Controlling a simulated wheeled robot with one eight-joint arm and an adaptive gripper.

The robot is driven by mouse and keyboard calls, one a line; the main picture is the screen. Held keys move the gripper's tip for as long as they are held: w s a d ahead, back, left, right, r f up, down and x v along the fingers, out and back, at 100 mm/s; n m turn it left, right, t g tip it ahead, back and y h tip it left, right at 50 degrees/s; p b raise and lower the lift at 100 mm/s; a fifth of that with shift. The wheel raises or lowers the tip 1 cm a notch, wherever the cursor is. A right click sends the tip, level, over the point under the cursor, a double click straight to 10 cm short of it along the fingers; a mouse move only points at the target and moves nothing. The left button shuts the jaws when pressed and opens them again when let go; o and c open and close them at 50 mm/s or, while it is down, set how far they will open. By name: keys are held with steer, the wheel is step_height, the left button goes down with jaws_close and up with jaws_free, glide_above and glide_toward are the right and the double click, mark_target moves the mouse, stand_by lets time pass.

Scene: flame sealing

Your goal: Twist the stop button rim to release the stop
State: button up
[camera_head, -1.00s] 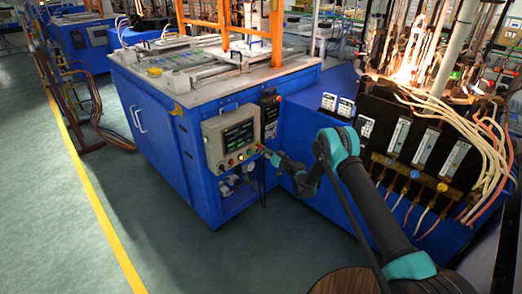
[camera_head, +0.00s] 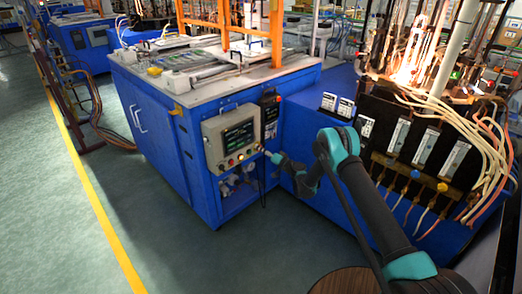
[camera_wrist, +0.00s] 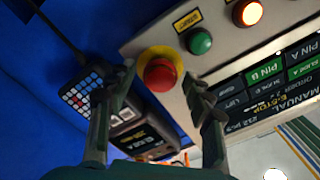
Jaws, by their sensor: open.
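The stop button (camera_wrist: 160,75) is a red mushroom knob on a yellow base, on the grey control panel (camera_head: 211,131). In the wrist view it lies between and just beyond the tips of my gripper (camera_wrist: 164,82). My gripper's two fingers are spread apart, one to each side of the red knob, and contact cannot be told. In the head view my gripper (camera_head: 268,153) is at the panel's lower right corner, and it hides the stop button there.
A green button (camera_wrist: 199,41) and a lit orange button (camera_wrist: 247,13) sit beside the stop button. The panel's screen (camera_wrist: 275,75) shows "MANUAL" and "E-STOP". A keypad device (camera_wrist: 82,90) is close to one finger. Blue cabinets (camera_head: 160,150) surround the panel.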

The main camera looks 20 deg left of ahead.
steer(key=v, duration=0.7)
stand_by(0.3)
steer(key=shift+w, duration=0.1)
steer(key=d+r+h, duration=0.3)
steer(key=d+r, duration=0.7)
steer(key=r, duration=0.3)
steer(key=s+d+r+g+h, duration=0.1)
steer(key=s+d+r+h, duration=0.2)
steer(key=d, duration=0.4)
steer(key=s+d+r+h, duration=0.1)
steer(key=s+d+r, duration=0.2)
steer(key=d+r, duration=0.35)
steer(key=s+d+f+m+g+h, duration=0.1)
steer(key=s+d+f+m+h, duration=0.3)
steer(key=s+d, duration=2.8)
steer(key=s+h, duration=0.1)
steer(key=h, duration=0.4)
steer(key=shift+s+d+g+h, duration=0.15)
steer(key=shift+d+g+h, duration=0.05)
steer(key=shift+g+h, duration=0.1)
